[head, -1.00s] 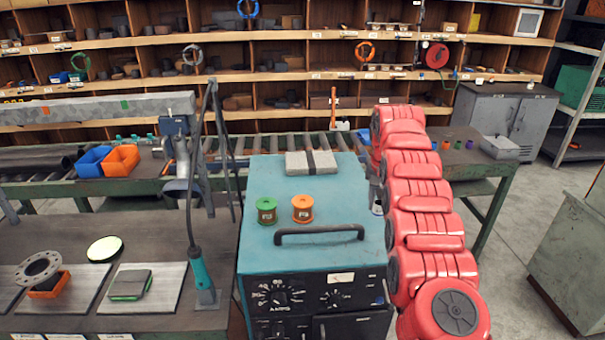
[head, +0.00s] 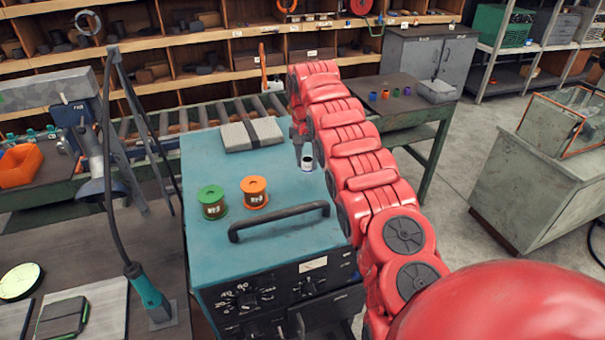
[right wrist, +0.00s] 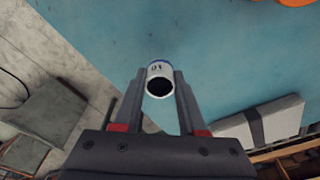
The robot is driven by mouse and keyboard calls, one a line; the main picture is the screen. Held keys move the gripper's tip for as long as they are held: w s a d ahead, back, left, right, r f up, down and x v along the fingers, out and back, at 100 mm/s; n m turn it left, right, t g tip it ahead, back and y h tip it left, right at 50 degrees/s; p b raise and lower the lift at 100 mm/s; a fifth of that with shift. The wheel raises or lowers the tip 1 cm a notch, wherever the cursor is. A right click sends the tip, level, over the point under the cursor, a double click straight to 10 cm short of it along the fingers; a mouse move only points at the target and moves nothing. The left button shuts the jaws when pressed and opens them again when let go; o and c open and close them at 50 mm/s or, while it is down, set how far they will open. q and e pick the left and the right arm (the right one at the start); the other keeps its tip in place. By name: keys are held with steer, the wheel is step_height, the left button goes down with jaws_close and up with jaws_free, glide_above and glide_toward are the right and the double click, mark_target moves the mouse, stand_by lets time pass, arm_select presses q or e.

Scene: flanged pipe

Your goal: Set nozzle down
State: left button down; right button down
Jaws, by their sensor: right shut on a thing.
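The nozzle (head: 307,163) is a small white cylinder with a dark open end. In the head view it is at the right side of the teal welding machine's top (head: 262,178). My right gripper (head: 302,147) is shut on it. The right wrist view shows the nozzle (right wrist: 159,79) between the two fingertips, with a blue rim and dark marking, against the teal top. I cannot tell whether it touches that surface. My left gripper is not in view.
A green spool (head: 212,202) and an orange spool (head: 254,192) stand on the machine top, left of the nozzle. A black handle (head: 280,221) lies in front and a grey strapped block (head: 251,134) behind. Teal surface between them is clear.

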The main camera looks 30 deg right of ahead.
mark_target(307, 172)
steer(key=shift+w+f, duration=0.1)
steer(key=shift+f, duration=0.1)
steer(key=shift+s+f+p, duration=0.2)
steer(key=shift+f+p, duration=0.2)
steer(key=shift+f, duration=0.15)
step_height(307, 172, down, 2)
steer(key=shift+s+f+p, duration=0.1)
steer(key=shift+p, duration=0.55)
steer(key=shift+w+f, duration=0.2)
steer(key=shift+f+b, duration=0.2)
steer(key=shift+b, duration=0.2)
steer(key=shift+c, duration=2.3)
jaws_free()
steer(key=shift+r, duration=0.1)
steer(key=shift+r, duration=0.1)
